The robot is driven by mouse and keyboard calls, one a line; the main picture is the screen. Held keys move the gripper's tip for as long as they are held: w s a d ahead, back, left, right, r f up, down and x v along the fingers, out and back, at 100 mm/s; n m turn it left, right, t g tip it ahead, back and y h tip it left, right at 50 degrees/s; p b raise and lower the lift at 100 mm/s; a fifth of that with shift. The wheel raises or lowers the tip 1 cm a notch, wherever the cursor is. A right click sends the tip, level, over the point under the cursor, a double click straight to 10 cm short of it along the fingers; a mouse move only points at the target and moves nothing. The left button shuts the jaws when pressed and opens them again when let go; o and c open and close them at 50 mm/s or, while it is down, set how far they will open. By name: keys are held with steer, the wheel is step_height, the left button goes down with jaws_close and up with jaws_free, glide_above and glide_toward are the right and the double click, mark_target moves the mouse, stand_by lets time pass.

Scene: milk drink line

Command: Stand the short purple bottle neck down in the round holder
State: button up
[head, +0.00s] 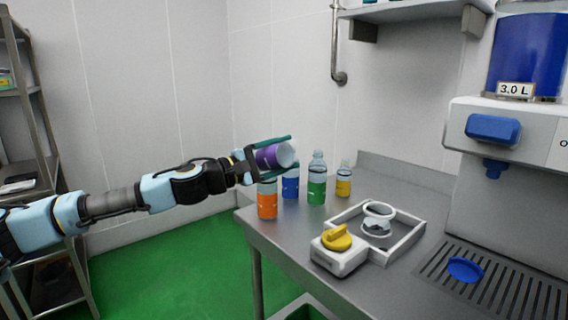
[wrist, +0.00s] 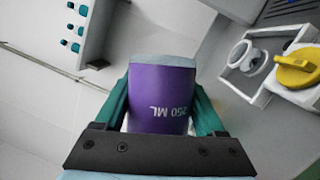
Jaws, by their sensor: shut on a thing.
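My gripper (head: 268,154) is shut on the short purple bottle (head: 270,157) and holds it in the air above the left end of the counter, over the other bottles. The bottle lies tilted nearly on its side in the head view. In the wrist view the purple bottle (wrist: 160,95) sits between the green fingers, with "250 ML" reading upside down. Its neck is not clearly seen. The round holder (head: 378,222) is a white ring in a white square frame on the counter, to the right of my gripper. It also shows in the wrist view (wrist: 246,57).
Orange (head: 267,200), blue (head: 290,184), green (head: 317,180) and yellow (head: 343,180) bottles stand on the counter below and right of my gripper. A white box with a yellow knob (head: 338,238) sits before the frame. A dispenser (head: 508,130) stands at right.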

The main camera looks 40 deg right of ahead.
steer(key=shift+f+n+t+h+b, duration=0.1)
steer(key=shift+n+t+h+b, duration=0.25)
steer(key=shift+n, duration=0.75)
steer(key=shift+r, duration=0.2)
steer(key=shift+f+n, duration=0.1)
steer(key=shift+n, duration=0.2)
steer(key=shift+f+n+h+b, duration=0.25)
steer(key=shift+n+b, duration=0.15)
steer(key=shift+n, duration=0.1)
steer(key=shift+s+n+t+h+b, duration=0.1)
steer(key=shift+n+t+h+b, duration=0.3)
steer(key=shift+n, duration=0.4)
steer(key=n+t+b, duration=0.1)
steer(key=n, duration=0.2)
steer(key=shift+r+h, duration=0.1)
steer(key=shift+h, duration=0.2)
steer(key=shift+r+n+t, duration=0.2)
steer(key=shift+n+t, duration=0.15)
steer(key=shift+n, duration=0.45)
